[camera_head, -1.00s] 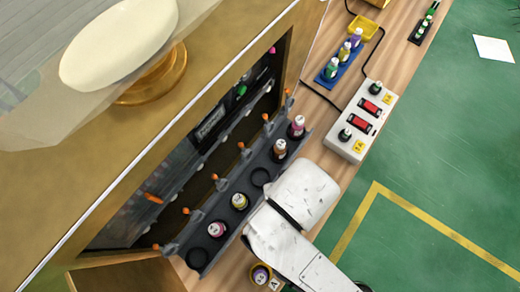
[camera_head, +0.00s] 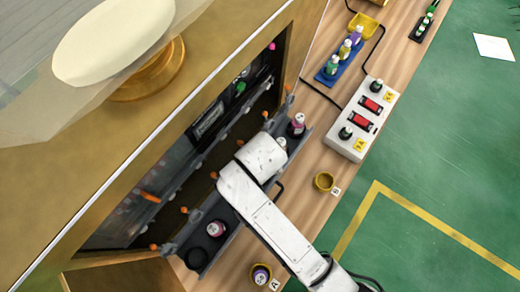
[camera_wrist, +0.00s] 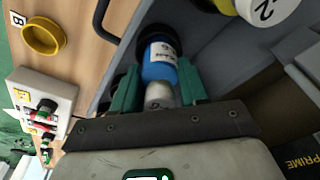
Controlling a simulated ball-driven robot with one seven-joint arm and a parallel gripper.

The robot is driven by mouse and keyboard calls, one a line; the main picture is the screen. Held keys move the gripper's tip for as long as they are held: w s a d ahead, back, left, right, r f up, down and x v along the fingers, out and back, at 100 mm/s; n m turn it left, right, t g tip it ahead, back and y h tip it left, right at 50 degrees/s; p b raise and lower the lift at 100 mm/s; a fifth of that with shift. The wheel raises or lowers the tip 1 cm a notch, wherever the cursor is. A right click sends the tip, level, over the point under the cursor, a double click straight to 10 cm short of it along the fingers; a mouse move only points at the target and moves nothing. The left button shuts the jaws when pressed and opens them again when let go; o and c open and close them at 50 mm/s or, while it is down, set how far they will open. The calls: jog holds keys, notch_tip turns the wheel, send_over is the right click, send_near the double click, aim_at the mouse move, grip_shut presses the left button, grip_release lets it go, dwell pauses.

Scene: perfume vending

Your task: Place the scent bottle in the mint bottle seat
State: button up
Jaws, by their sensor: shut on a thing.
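In the wrist view, my gripper (camera_wrist: 158,88) has its green fingers shut on a blue scent bottle (camera_wrist: 160,63) with a white label. Its pale cap points towards the gripper's palm. The bottle's far end meets a dark ring-shaped seat (camera_wrist: 154,34) in the grey rack. I cannot tell if it is fully seated, and no mint label is readable on the rack. In the head view my white arm reaches over the middle of the rack (camera_head: 232,232), hiding my gripper, the blue bottle and that seat.
A pink bottle (camera_head: 217,228) and a purple bottle (camera_head: 297,125) stand in the rack. A white-capped bottle (camera_wrist: 263,11) is close beside the held one. Orange-tipped pegs line the cabinet side.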

jog(key=shift+f, duration=0.15)
jog(key=o, duration=1.1)
notch_tip(320, 180, up, 12)
jog(key=s+p, duration=0.1)
jog(key=shift+s+p, duration=0.3)
jog(key=shift+s, duration=0.1)
jog(key=shift+d, duration=0.1)
